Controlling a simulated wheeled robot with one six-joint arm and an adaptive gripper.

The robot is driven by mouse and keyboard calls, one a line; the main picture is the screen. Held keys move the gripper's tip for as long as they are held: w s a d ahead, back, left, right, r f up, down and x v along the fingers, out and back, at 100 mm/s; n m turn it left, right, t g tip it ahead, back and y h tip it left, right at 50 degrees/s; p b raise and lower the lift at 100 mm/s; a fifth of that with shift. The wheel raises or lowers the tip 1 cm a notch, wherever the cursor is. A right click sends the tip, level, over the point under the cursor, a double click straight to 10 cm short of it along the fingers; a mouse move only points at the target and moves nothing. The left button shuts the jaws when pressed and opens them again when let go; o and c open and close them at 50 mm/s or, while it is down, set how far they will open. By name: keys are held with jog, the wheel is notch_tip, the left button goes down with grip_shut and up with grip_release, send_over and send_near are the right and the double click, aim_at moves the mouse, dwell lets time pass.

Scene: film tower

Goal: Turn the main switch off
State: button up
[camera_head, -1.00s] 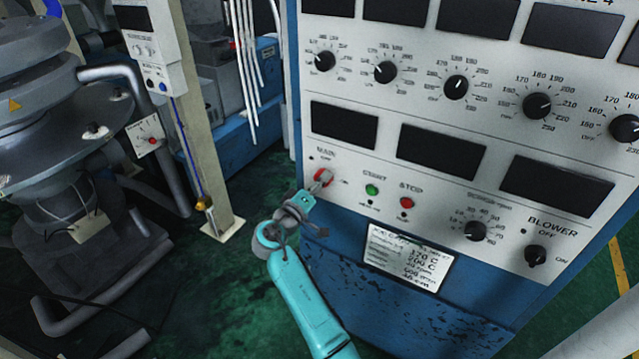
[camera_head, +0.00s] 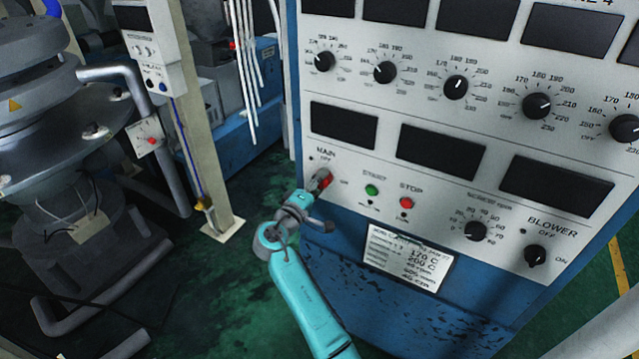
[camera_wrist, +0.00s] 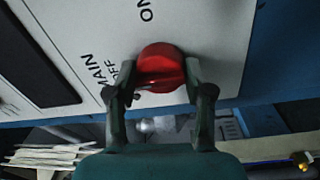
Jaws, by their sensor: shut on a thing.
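The main switch is a red rotary knob (camera_wrist: 162,68) on the white panel, with the labels MAIN, OFF and ON around it in the wrist view. In the head view the red knob (camera_head: 327,181) shows at the panel's lower left, partly covered by my gripper (camera_head: 320,182). In the wrist view my gripper (camera_wrist: 160,92) has one finger on each side of the knob and is shut on it. The wrist picture is turned relative to the panel. The knob's exact pointer direction is hard to tell.
A green START button (camera_head: 372,190) and a red STOP button (camera_head: 406,203) sit right of the main switch. A SCREW RPM dial (camera_head: 475,231) and a BLOWER switch (camera_head: 536,257) are further right. A beige post (camera_head: 205,130) stands left.

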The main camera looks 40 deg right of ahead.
jog(key=shift+f, duration=0.1)
jog(key=o, duration=1.1)
jog(key=shift+o, duration=0.2)
jog(key=v, duration=1.2)
jog(key=shift+f, duration=0.1)
